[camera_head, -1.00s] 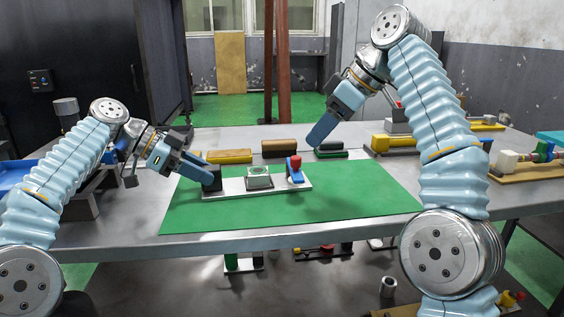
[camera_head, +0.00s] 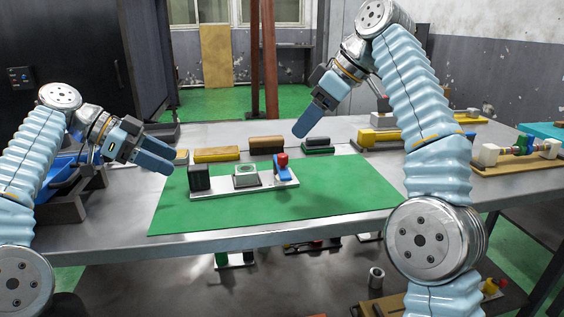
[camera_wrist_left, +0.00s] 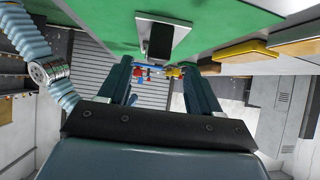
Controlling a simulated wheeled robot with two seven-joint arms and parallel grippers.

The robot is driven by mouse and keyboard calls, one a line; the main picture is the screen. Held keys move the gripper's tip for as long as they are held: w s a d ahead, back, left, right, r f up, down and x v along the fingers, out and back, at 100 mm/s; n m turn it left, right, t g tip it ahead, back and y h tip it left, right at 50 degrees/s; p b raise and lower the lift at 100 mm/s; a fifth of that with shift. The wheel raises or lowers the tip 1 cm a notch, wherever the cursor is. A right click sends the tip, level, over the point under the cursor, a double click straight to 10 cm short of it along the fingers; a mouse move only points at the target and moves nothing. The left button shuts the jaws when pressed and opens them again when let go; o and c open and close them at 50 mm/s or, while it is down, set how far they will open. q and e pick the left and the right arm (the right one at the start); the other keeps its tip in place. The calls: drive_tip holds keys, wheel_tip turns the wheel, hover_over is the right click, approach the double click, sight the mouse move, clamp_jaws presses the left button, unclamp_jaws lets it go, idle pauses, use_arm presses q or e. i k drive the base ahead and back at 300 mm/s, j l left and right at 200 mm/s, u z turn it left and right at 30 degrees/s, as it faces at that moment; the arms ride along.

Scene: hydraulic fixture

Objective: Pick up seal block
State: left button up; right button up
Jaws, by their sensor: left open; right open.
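A white base plate (camera_head: 222,189) lies on the green mat. A black block (camera_head: 199,178) stands upright at its left end, a pale block with a green ring (camera_head: 246,175) in its middle, and a blue and red clamp-like part (camera_head: 283,168) at its right end. Which of these is the seal block I cannot tell for sure. My left gripper (camera_head: 172,160) is open and empty, up and left of the black block, apart from it. The black block also shows in the left wrist view (camera_wrist_left: 160,42), beyond the open fingers (camera_wrist_left: 158,68). My right gripper (camera_head: 300,131) is open, above the table behind the plate.
Behind the mat stand a yellow block (camera_head: 216,155), a brown block (camera_head: 267,144) and a green and dark block (camera_head: 318,145). A blue bin (camera_head: 62,172) is at the left. The green mat (camera_head: 330,205) is clear in front and right of the plate.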

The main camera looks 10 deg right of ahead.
sight(246, 174)
drive_tip(key=k, duration=1.2)
